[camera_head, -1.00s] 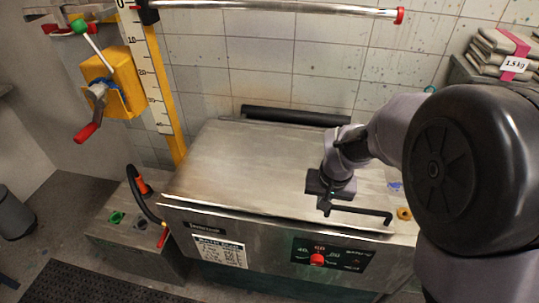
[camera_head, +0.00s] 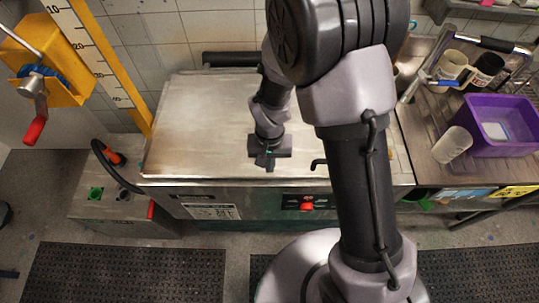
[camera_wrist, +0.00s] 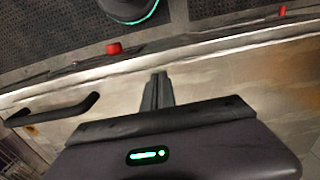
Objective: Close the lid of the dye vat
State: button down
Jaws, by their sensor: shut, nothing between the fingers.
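The dye vat is a wide steel box with a flat steel lid (camera_head: 205,120). The lid lies down over the top, its front edge along the vat's front panel (camera_head: 250,200); whether a thin gap is left I cannot tell. A dark bar handle (camera_head: 318,164) at the lid's front edge is mostly hidden by my arm; it also shows in the wrist view (camera_wrist: 60,108). My gripper (camera_head: 269,165) is shut and empty, pointing down over the front part of the lid, left of the handle and apart from it. Its fingers show in the wrist view (camera_wrist: 158,88).
A red knob (camera_head: 306,206) sits on the front panel. A low steel box (camera_head: 125,205) with a hose stands at left, below a yellow crank unit (camera_head: 40,65). At right, a counter holds a purple bin (camera_head: 500,125) and mugs. Dark mats (camera_head: 120,272) cover the floor in front.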

jog(key=shift+w+f, duration=0.1)
jog(key=shift+f, duration=0.85)
